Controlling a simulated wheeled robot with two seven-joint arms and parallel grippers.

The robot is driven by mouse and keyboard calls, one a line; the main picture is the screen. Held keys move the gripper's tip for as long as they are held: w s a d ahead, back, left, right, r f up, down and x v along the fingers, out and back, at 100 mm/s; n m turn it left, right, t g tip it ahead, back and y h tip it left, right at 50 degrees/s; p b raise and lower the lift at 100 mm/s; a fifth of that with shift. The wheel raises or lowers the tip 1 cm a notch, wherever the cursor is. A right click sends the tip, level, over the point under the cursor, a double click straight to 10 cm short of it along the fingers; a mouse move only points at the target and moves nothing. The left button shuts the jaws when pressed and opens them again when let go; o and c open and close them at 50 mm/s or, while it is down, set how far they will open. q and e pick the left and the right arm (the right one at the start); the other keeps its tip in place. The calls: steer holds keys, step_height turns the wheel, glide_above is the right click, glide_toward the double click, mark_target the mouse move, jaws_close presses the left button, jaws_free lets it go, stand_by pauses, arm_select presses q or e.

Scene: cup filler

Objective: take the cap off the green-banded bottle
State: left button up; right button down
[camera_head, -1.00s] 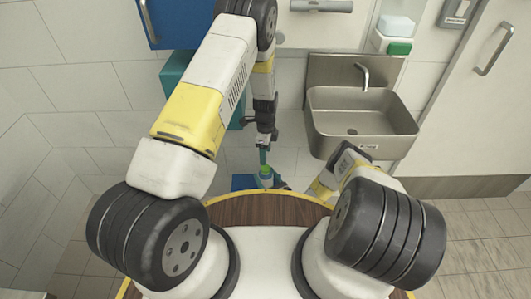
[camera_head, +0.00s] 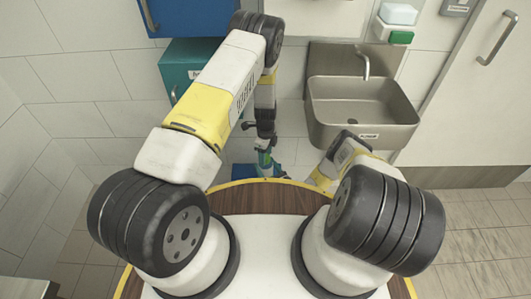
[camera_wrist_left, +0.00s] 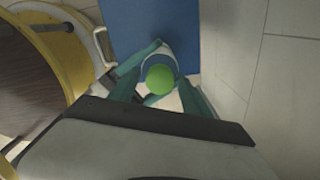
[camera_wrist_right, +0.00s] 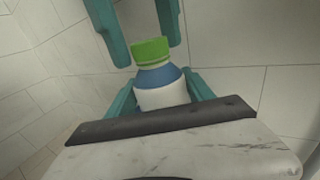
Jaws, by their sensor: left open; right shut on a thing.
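A bottle with a green cap (camera_wrist_right: 150,50), a blue shoulder and a white body (camera_wrist_right: 163,96) stands upright in the right wrist view. I make out no green band apart from the cap. My right gripper (camera_wrist_right: 162,100) is shut on the bottle's body. My left gripper (camera_head: 264,150) is above the bottle, open. Its two teal fingers point down on either side of the cap in the right wrist view. The left wrist view shows the round cap (camera_wrist_left: 160,79) between these fingers. I cannot tell whether they touch it.
A blue surface (camera_wrist_left: 150,25) lies below the bottle. My round wood-topped base (camera_head: 265,198) is close by. A steel sink (camera_head: 360,105) is on the wall to the right. A teal cabinet (camera_head: 185,60) and a blue cabinet (camera_head: 200,18) are behind my left arm.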

arm_select(q)
steer(key=shift+c, duration=0.5)
jaws_close()
steer(key=n, duration=2.1)
steer(key=shift+r, duration=0.1)
steer(key=n, duration=1.4)
steer(key=shift+n, duration=0.4)
